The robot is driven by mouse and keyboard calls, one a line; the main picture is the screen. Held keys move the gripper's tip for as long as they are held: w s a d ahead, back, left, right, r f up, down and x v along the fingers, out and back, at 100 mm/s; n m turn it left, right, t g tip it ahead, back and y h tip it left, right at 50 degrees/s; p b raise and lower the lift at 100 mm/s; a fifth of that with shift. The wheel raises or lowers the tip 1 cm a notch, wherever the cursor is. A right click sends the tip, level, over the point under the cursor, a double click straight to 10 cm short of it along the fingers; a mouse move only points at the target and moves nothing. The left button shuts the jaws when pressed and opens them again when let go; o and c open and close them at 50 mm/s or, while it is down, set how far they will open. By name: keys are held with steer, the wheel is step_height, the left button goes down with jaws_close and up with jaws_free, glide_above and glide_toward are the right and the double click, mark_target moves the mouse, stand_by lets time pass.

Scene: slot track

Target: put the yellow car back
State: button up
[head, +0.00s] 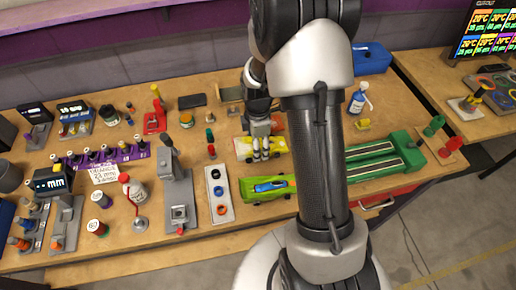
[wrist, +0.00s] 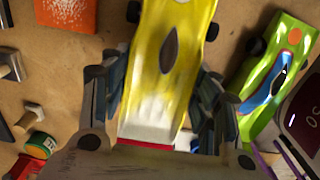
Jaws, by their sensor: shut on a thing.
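The yellow car (head: 243,150) is between the fingers of my gripper (head: 261,150), over the table left of my arm. In the wrist view the yellow car (wrist: 172,50) fills the middle, with a finger against each side; my gripper (wrist: 160,115) is shut on it. I cannot tell whether the car touches the table. The green car (head: 282,186) with a blue top lies nearer the front, and shows at the right of the wrist view (wrist: 262,80). A green track (head: 408,150) with dark lanes is right of my arm, which hides its left part.
A white strip with coloured rings (head: 219,195) and a grey stand (head: 178,197) are left of the cars. A blue bottle (head: 359,98) and a small yellow block (head: 362,124) stand behind the track. An orange-red piece (wrist: 67,14) lies near the held car.

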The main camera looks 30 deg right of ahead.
steer(key=shift+f, duration=0.75)
steer(key=shift+f, duration=0.1)
steer(key=o, duration=1.3)
steer(key=shift+c, duration=0.2)
step_height(320, 180, up, 12)
steer(key=p, duration=0.3)
steer(key=shift+a+r+p, duration=0.1)
steer(key=shift+r+p, duration=0.1)
steer(key=shift+p, duration=0.15)
steer(key=s+a+r+m+t, duration=0.1)
steer(key=s+a+r+m, duration=0.25)
steer(key=r, duration=0.35)
steer(key=s+a+r+m+t, duration=0.1)
steer(key=s+a+r+m, duration=0.25)
steer(key=r, duration=0.35)
steer(key=s+a+r+m+t, duration=0.1)
steer(key=s+a+r+m, duration=0.1)
steer(key=s+m, duration=0.2)
steer(key=s+a+r+m+t, duration=0.1)
steer(key=s+a+r+m, duration=0.1)
steer(key=s, duration=0.7)
steer(key=shift+a+r+m+t, duration=0.2)
steer(key=shift+r+m+t, duration=0.1)
steer(key=shift+m, duration=0.6)
